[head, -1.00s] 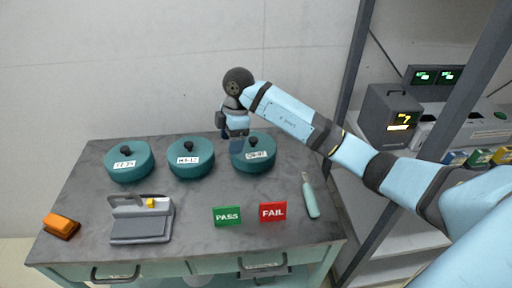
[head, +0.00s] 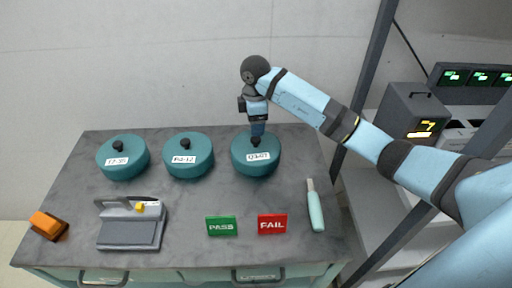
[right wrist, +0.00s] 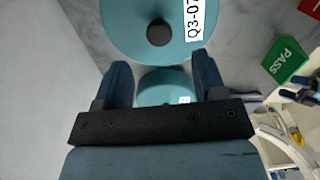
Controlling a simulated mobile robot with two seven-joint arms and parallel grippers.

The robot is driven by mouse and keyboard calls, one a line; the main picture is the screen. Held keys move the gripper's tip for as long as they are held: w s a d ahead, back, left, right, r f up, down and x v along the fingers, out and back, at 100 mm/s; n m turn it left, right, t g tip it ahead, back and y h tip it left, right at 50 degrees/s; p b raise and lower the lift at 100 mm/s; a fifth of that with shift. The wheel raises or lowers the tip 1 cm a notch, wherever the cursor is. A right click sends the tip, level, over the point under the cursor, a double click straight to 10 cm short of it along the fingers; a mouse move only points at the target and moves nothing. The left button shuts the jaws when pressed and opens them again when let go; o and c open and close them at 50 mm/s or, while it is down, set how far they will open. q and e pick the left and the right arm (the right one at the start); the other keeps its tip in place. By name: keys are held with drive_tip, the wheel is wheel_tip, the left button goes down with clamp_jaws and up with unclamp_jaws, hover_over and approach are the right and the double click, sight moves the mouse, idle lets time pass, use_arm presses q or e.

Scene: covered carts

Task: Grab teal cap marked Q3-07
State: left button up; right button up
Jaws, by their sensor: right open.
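The teal cap marked Q3-07 (head: 263,170) sits at the right end of a row of three teal caps on the grey cart top. It is a round lid with a black knob and a white label. My right gripper (head: 257,137) is open and points down at its knob, partly in front of it. In the right wrist view the Q3-07 cap (right wrist: 125,30) and its knob lie just beyond the open fingertips (right wrist: 163,68), with nothing held. I cannot tell whether the fingers touch the knob.
Two similar caps, the middle one (head: 188,165) and the left one (head: 123,165), stand beside it. A green PASS sign (head: 221,226), a red FAIL sign (head: 272,224), a teal-handled tool (head: 315,208), a grey device (head: 132,225) and an orange block (head: 48,225) lie in front. A shelf post (head: 372,90) stands right.

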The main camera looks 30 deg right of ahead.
sight(256, 138)
wheel_tip(256, 138, down, 8)
drive_tip(key=shift+r, duration=0.25)
drive_tip(key=shift+c, duration=0.4)
drive_tip(key=c, duration=1)
